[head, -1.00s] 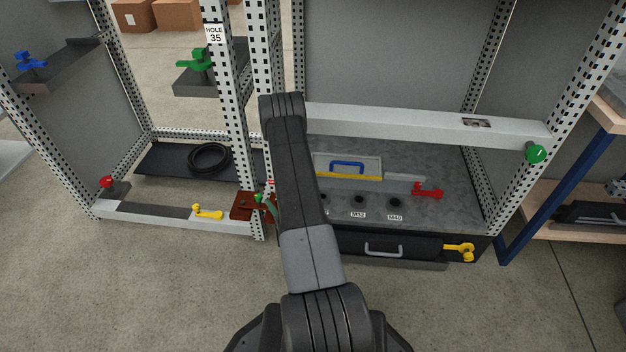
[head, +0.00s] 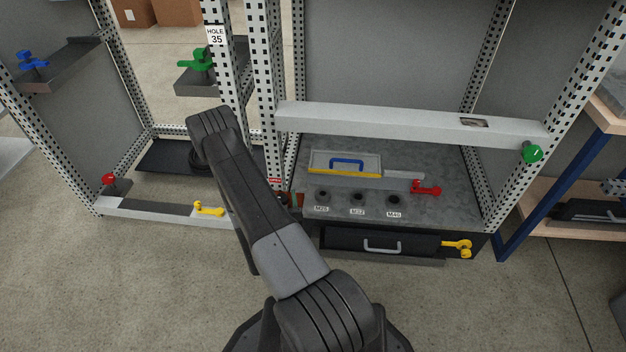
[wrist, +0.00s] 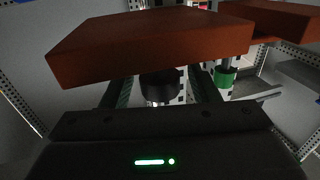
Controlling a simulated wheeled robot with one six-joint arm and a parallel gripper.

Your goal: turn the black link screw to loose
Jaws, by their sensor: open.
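In the wrist view a black link screw (wrist: 158,88) hangs under a red-brown block (wrist: 150,45). My gripper (wrist: 163,92) is open, with one finger on each side of the screw. Whether the fingers touch it cannot be told. A green screw (wrist: 225,80) sits to the right under another red-brown piece (wrist: 285,22). In the head view my arm hides the gripper and the black screw. Only a bit of the red-brown part (head: 295,199) shows beside the arm.
A perforated post (head: 265,90) stands close by the arm. A white crossbar (head: 400,122) runs to the right, above a grey bench top (head: 440,205) with several labelled black knobs (head: 358,198). A yellow handle (head: 208,208) is on the low left rail.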

